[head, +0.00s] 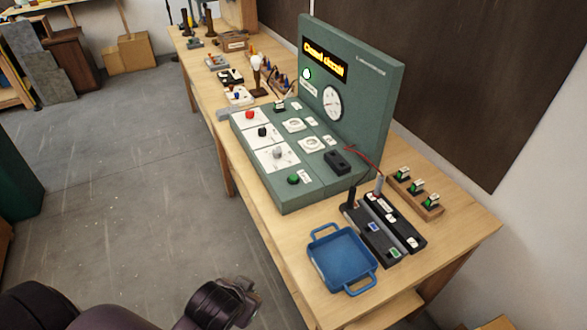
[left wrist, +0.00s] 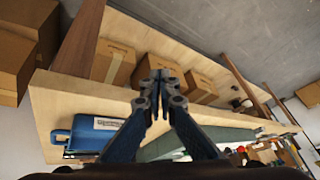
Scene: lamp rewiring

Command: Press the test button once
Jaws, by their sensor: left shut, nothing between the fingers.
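My left gripper (left wrist: 161,78) is shut and empty in the left wrist view, apart from the panel. In the head view my left arm shows low at the bottom, its fingertips not visible. My right gripper is not in view.
A blue tray (head: 342,258) sits at the bench's front corner, beside dark battery-like holders (head: 386,222) and a block of small green-topped parts (head: 415,193). More lamp parts stand farther back. Cardboard boxes (left wrist: 113,65) are on the lower shelf. Floor left of the bench is clear.

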